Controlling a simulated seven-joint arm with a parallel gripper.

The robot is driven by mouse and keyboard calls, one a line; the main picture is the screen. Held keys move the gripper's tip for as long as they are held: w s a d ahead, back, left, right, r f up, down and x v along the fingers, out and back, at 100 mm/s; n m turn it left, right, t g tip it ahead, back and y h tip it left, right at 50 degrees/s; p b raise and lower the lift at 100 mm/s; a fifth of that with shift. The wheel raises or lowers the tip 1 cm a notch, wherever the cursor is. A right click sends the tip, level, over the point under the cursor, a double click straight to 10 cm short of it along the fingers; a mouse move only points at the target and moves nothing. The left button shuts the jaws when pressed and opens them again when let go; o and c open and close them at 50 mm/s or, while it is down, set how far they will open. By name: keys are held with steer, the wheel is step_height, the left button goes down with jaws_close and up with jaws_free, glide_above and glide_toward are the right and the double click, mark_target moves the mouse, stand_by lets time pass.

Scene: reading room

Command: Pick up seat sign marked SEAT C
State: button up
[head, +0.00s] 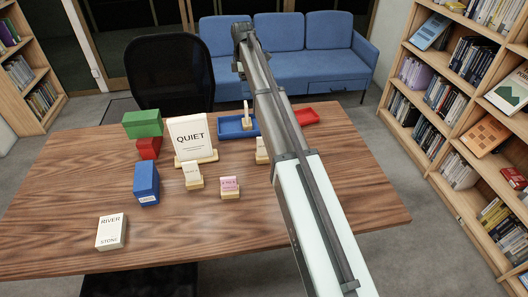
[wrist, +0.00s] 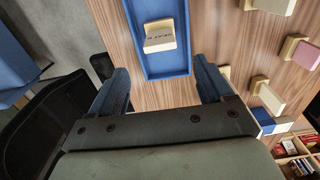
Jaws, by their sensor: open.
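In the wrist view, my gripper (wrist: 162,76) is open and empty, its two dark blue fingers wide apart. Just beyond the fingertips is a blue tray (wrist: 181,72) with a small cream sign (wrist: 160,38) on a block base inside it. That sign also shows in the head view (head: 246,108), standing in the blue tray (head: 230,129). Another cream sign (head: 192,171) stands on the table, and a third (head: 262,147) is partly hidden by my arm. The lettering on these is too small to tell which reads SEAT C.
A pink sign (head: 230,184), the QUIET sign (head: 190,138), a green box (head: 142,123), a red box (head: 148,148), a blue box (head: 146,182) and a white RIVER STONE book (head: 110,232) are on the wooden table (head: 190,228). A red tray (head: 306,116) is beyond my arm.

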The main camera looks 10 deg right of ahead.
steer(key=c, duration=0.7)
steer(key=shift+o, duration=0.2)
steer(key=shift+d+r, duration=0.2)
steer(key=shift+d, duration=0.05)
steer(key=s+d+r, duration=0.2)
steer(key=s, duration=0.8)
glide_above(264, 155)
steer(key=f, duration=0.2)
steer(key=shift+w+f, duration=0.15)
steer(key=shift+f, duration=3.15)
steer(key=shift+w+f, duration=0.15)
steer(key=shift+f, duration=3.1)
